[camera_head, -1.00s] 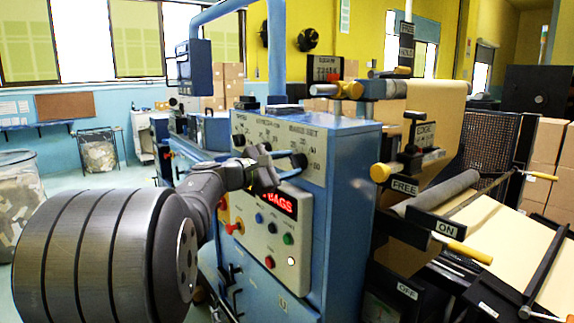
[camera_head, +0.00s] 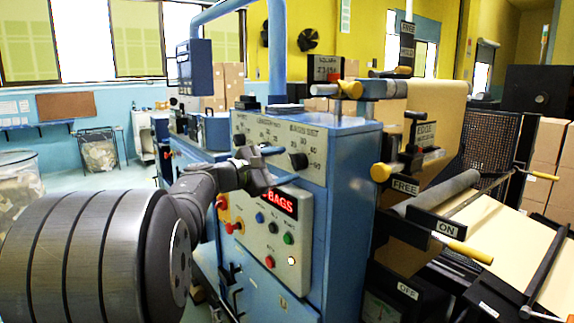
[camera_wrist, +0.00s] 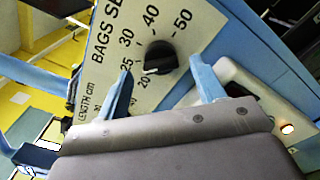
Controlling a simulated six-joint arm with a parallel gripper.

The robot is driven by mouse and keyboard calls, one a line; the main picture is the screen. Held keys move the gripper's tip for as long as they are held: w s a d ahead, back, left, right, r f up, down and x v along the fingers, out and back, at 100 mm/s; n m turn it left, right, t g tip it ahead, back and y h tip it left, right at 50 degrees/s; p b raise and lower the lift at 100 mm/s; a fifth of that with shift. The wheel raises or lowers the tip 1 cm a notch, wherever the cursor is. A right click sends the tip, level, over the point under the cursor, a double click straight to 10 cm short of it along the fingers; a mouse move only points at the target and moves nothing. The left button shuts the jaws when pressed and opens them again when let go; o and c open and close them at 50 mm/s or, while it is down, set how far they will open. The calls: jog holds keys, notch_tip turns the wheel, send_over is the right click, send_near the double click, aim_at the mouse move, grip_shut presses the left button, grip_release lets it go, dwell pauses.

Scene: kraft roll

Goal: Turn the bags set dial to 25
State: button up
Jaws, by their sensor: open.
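The bags set dial (camera_head: 298,160) is a black knob on the cream upper panel of the blue machine. In the wrist view the dial (camera_wrist: 160,57) sits beside printed numbers 20, 25, 30, 40 and 50. I cannot tell for sure which number its pointer marks. My gripper (camera_head: 284,165) is in front of the panel, just left of the dial in the head view. In the wrist view my gripper (camera_wrist: 161,68) has its two blue fingers spread wide, with the dial showing between and beyond their tips. The fingers look apart from the knob, and nothing is held.
Below the dial is a control box with a red display (camera_head: 278,200) and several coloured buttons. A length dial (camera_head: 239,140) is on the same panel to the left. Yellow-handled levers (camera_head: 381,172) and the kraft paper roll stand to the right.

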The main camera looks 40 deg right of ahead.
jog(key=a, duration=1.5)
jog(key=shift+a, duration=0.4)
jog(key=shift+d, duration=0.1)
jog(key=d, duration=1.7)
jog(key=shift+d, duration=0.2)
